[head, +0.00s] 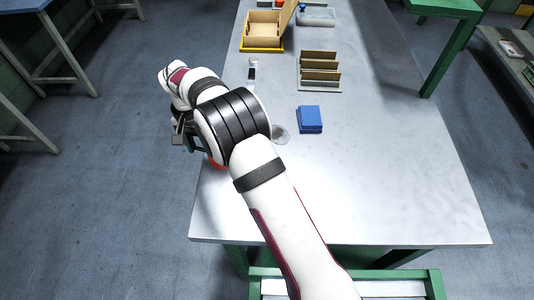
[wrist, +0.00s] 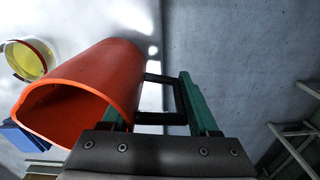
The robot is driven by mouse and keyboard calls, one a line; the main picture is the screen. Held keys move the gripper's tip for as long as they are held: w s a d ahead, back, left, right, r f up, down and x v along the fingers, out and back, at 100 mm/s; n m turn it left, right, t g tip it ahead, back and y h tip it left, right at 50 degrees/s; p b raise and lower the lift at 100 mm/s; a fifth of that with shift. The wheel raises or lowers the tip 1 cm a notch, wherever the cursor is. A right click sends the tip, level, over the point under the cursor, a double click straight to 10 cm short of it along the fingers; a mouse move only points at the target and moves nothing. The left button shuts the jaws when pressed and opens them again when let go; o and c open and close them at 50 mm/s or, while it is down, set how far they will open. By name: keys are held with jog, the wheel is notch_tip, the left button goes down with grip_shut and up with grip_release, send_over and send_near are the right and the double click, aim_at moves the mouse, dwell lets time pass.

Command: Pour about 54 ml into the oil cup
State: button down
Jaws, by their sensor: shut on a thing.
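My gripper (wrist: 160,100) is shut on the dark handle of an orange-red jug (wrist: 95,80), whose body lies to the left of the fingers in the wrist view. The jug is tilted, its open mouth toward the lower left of that view. I cannot see liquid in it or a stream. A clear round cup (wrist: 30,58), which looks like the oil cup, has yellow inside and is beside the jug. In the head view the cup (head: 281,135) stands on the table, partly behind my arm. There, only a sliver of the jug (head: 215,164) shows below my wrist.
A blue block (head: 310,119) lies right of the cup. A small dark-and-white item (head: 252,70) lies near the left edge. The table's front right is clear.

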notch_tip(320, 180, up, 7)
jog(key=shift+r, duration=0.1)
jog(key=d+r, duration=0.5)
jog(key=d, duration=0.4)
jog(key=d+r, duration=0.4)
jog(key=d, duration=0.5)
jog(key=s+d+r+n, duration=0.1)
jog(key=s+d+r, duration=0.4)
jog(key=s+d, duration=0.5)
jog(key=w+a+f+n, duration=0.1)
jog(key=a+f, duration=0.6)
jog(key=a, duration=0.2)
jog(key=w+a+f+n, duration=0.1)
jog(key=a+f, duration=0.6)
jog(key=a, duration=0.2)
jog(key=w+a+f+n, duration=0.1)
jog(key=a+f, duration=0.6)
jog(key=a, duration=0.2)
jog(key=shift+w+a, duration=0.15)
jog(key=shift+a, duration=0.2)
